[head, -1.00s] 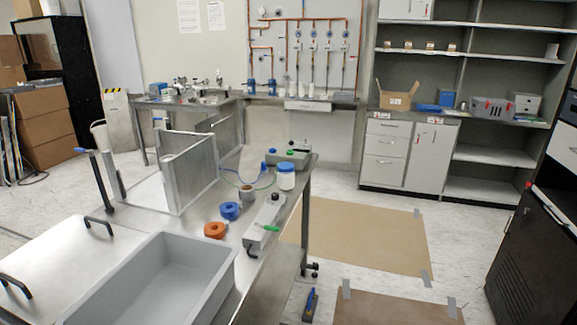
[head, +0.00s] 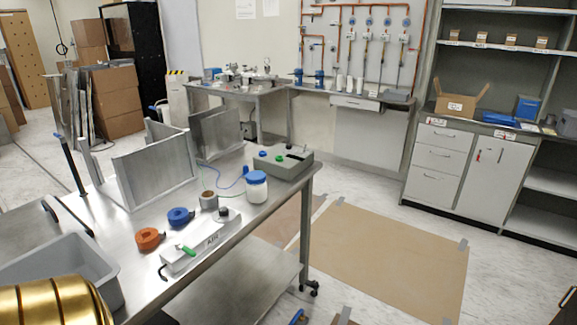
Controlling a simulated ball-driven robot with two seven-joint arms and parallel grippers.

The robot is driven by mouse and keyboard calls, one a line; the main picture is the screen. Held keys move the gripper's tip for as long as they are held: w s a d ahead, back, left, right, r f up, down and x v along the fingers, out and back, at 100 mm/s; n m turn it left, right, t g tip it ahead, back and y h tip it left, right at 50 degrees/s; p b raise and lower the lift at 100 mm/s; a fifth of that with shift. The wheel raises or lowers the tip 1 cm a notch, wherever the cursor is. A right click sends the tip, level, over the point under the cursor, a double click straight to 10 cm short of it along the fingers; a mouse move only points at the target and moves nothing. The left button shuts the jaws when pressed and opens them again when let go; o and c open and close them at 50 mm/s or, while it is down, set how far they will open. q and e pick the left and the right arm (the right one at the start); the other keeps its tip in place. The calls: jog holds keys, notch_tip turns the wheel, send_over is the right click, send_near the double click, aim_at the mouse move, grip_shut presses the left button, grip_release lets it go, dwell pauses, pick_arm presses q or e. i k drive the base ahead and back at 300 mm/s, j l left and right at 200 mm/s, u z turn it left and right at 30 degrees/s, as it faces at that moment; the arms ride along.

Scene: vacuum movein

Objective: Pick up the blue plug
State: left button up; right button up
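A thin blue cable (head: 228,186) lies on the steel bench, running toward a grey-green box (head: 281,163) with green and dark parts on top. A blue plug is not clearly made out; any plug at the cable's end is too small to tell. A white jar with a blue lid (head: 256,181) stands in front of the box. A blue ring-shaped roll (head: 180,217) lies nearer, beside an orange roll (head: 149,239). Neither of my grippers is in view. A gold ribbed part, apparently of my arm, shows at the bottom left.
A white power strip (head: 200,248) with a green item on it lies near the bench's right edge. A grey-brown roll (head: 209,200) stands behind it. A grey tray (head: 70,262) and upright metal panels (head: 155,172) take up the left. Floor right of the bench is mostly clear.

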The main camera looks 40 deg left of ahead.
aim_at(245, 168)
jog(key=i+u, duration=0.15)
jog(key=i, duration=0.55)
jog(key=i+l+u, duration=0.15)
jog(key=i, duration=0.5)
